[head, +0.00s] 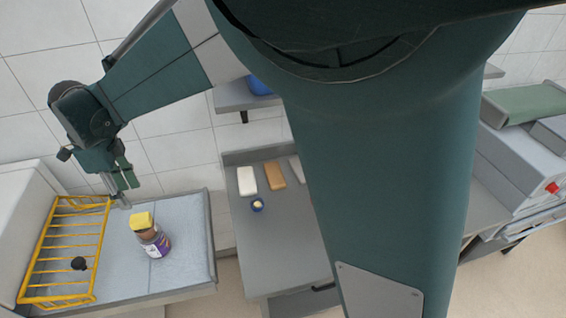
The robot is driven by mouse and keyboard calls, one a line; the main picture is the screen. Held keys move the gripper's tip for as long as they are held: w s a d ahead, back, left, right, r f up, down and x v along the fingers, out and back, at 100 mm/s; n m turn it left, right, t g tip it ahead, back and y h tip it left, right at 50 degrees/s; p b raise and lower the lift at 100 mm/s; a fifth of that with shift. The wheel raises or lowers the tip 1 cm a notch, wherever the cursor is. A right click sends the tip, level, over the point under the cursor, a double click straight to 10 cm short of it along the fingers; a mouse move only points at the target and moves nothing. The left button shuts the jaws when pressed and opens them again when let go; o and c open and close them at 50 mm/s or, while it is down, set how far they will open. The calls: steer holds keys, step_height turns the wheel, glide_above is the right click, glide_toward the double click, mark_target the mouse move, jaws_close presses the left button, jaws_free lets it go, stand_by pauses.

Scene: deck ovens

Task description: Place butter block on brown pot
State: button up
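A yellow block (142,219), which looks like the butter block, shows at the top of a brownish pot or jar (150,238) with a purple and white label. The pot is on the light grey worktop at the left. The block overlaps the pot's upper end in this view; I cannot tell whether it rests on it or is just behind it. My gripper (122,200) points down just up and left of the yellow block, apart from it in the picture. It is small and seen from the side, so its finger gap is unclear. I see nothing held in it.
The worktop's right part is clear.

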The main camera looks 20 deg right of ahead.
steer(key=s+d+r+n+t, duration=0.1)
steer(key=d+r+n, duration=0.2)
steer(key=d, duration=0.6)
steer(key=s+d+r+n+t+y, duration=0.1)
steer(key=d+r+n, duration=0.15)
steer(key=d, duration=0.75)
steer(key=s+d+r+n+t, duration=0.1)
steer(key=d+r+n, duration=0.2)
steer(key=d, duration=0.6)
steer(key=s+d+f+n+t, duration=0.1)
steer(key=s+d+n, duration=0.2)
steer(key=d, duration=0.4)
steer(key=s+d+f+n+t, duration=0.1)
steer(key=s+d+n, duration=0.2)
steer(key=s+d, duration=0.3)
steer(key=s+d+f+n+t+h, duration=0.1)
steer(key=s+d, duration=0.4)
steer(key=d, duration=0.5)
steer(key=shift+s+n+t, duration=0.2)
steer(key=shift+n+t, duration=0.4)
steer(key=shift+n, duration=0.55)
